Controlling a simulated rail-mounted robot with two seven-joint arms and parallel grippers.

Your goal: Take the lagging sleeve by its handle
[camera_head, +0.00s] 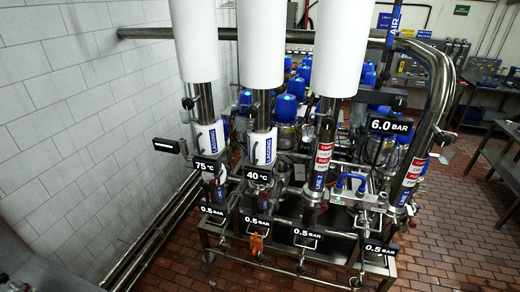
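A blue arched handle (351,179) stands up at the right of the valve rack. Nothing is seen holding the handle. Three thick white cylinders (262,45) wrap the upper parts of the upright pipes. Neither of my grippers can be made out in the head view.
The valve rack carries labelled pipes, a 6.0 BAR sign (391,126) and an orange item (256,244). Blue-capped units (286,106) crowd behind it. A tiled wall (65,120) bounds the left. Brick floor (445,225) is open at the right, before a metal table (495,160).

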